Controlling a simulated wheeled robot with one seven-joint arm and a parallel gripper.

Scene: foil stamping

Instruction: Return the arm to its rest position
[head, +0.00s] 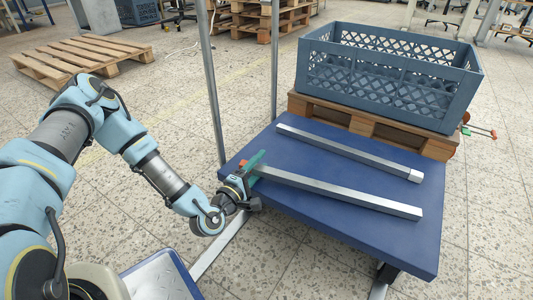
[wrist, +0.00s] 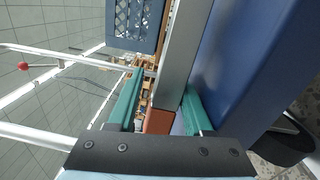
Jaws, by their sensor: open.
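My gripper (head: 254,165) is at the left end of the nearer metal bar (head: 340,190), over the left edge of the blue platform (head: 390,237). In the wrist view its two green fingers are apart, with the gripper (wrist: 160,105) open and the grey bar (wrist: 182,50) running between them. An orange piece (wrist: 158,121) shows between the fingers near the palm. I cannot tell whether either finger touches the bar. My arm reaches in from the left of the head view, stretched out low.
A second metal bar (head: 350,152) lies farther back on the platform. A blue-grey crate (head: 400,98) stands on a wooden pallet (head: 330,112) behind it. Upright metal posts (head: 212,85) rise at the platform's left and back. Another pallet (head: 85,57) lies on the floor at the upper left.

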